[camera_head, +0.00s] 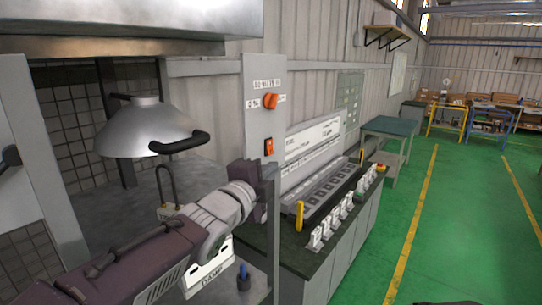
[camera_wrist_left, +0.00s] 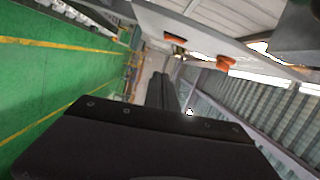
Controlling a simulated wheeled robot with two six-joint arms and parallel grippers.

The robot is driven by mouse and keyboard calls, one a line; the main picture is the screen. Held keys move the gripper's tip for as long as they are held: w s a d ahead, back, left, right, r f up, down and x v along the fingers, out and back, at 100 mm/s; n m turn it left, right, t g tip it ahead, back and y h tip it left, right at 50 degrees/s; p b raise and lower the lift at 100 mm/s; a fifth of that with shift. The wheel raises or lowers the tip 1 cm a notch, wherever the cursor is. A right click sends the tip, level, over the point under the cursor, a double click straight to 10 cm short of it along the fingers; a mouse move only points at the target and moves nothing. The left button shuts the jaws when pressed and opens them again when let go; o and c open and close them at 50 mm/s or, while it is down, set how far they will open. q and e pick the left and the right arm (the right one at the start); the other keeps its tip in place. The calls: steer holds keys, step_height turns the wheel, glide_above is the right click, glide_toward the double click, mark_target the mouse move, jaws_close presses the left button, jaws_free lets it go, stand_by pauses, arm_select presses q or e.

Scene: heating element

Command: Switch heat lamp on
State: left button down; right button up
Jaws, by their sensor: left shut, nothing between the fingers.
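The heat lamp (camera_head: 150,130) is a grey metal dome with a black handle, hanging at the left in the head view. Right of it stands a grey upright panel (camera_head: 258,75) with an orange rotary knob (camera_head: 269,101) and a lower orange rocker switch (camera_head: 269,146). My left gripper (camera_head: 266,172) is shut and empty, just below the rocker switch; I cannot tell whether it touches the panel. In the left wrist view, the shut fingers (camera_wrist_left: 163,92) point forward, with the switch (camera_wrist_left: 175,39) and the knob (camera_wrist_left: 225,63) above them. My right gripper is not in view.
A dark-topped bench (camera_head: 275,250) with a sloped control board (camera_head: 325,185) and several white switches stands right of the panel. A metal hood (camera_head: 130,20) overhangs the lamp. The green floor (camera_head: 460,220) at the right is largely clear.

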mark_target(270, 147)
arm_select(q)
steer(key=w+p, duration=0.2)
steer(key=w, duration=0.1)
steer(key=w+p, duration=0.5)
steer(key=w, duration=0.1)
steer(key=shift+w+d+f, duration=0.1)
steer(key=shift+w+f, duration=0.15)
steer(key=shift+w, duration=0.15)
steer(key=shift+s, duration=0.1)
